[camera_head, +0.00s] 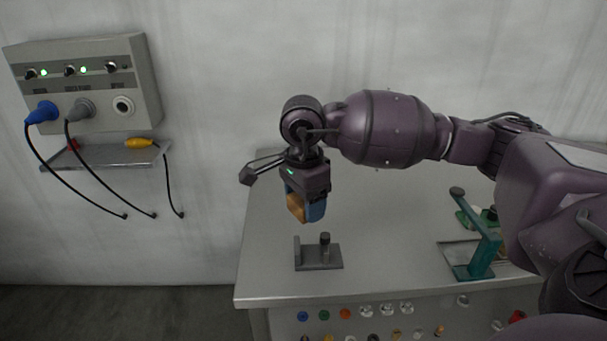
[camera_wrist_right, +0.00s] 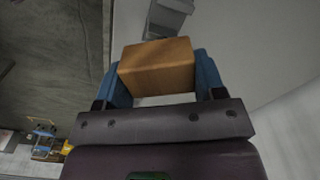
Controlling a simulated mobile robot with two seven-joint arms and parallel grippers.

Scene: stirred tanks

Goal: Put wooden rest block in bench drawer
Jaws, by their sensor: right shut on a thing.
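The wooden rest block (camera_head: 296,207) is a plain orange-brown block. My right gripper (camera_head: 306,208) is shut on it and holds it above the left part of the grey bench (camera_head: 385,275), over a dark metal stand. In the right wrist view the block (camera_wrist_right: 157,66) sits between the two blue fingers of the right gripper (camera_wrist_right: 160,82). Part of the block is hidden by a finger in the head view. My left gripper is not in view. No open drawer shows; the bench front (camera_head: 276,322) is only partly visible.
The dark metal stand (camera_head: 318,258) with an upright post is on the bench below the block. A teal fixture (camera_head: 481,256) stands at the right. Several coloured round pieces (camera_head: 345,313) line the bench front. A wall box (camera_head: 85,85) with plugs and cables hangs at the left.

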